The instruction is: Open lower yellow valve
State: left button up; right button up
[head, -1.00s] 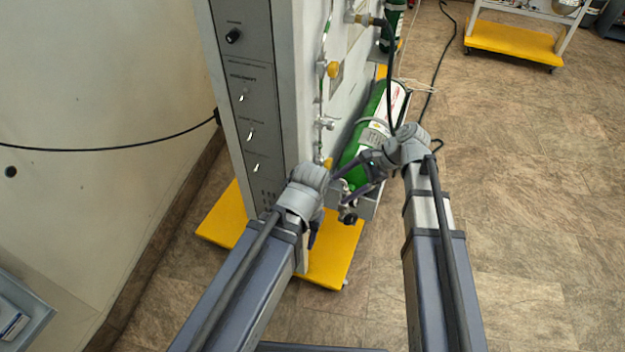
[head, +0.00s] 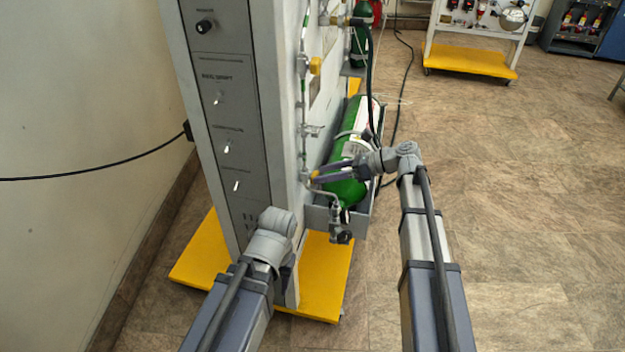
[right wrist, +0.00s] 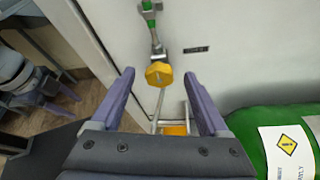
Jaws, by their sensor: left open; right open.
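The lower yellow valve (head: 314,175) is a small yellow knob on the pipe along the panel's side. In the right wrist view the yellow knob (right wrist: 159,74) lies between the fingertips of my right gripper (right wrist: 158,76), with a gap on both sides. My right gripper (head: 319,177) is open, its fingers pointing left at the valve in the head view. My left gripper (head: 287,273) is low in front of the panel, mostly hidden behind its own wrist, with nothing seen in it.
An upper yellow valve (head: 315,66) sits higher on the same pipe. A green oxygen cylinder (head: 345,180) lies tilted in a bracket close behind the right gripper. A black gauge or regulator (head: 342,236) hangs below. The yellow base (head: 325,290) stands on open floor.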

jog(key=shift+b+x, duration=0.55)
jog(key=shift+x, duration=1.45)
grip_shut()
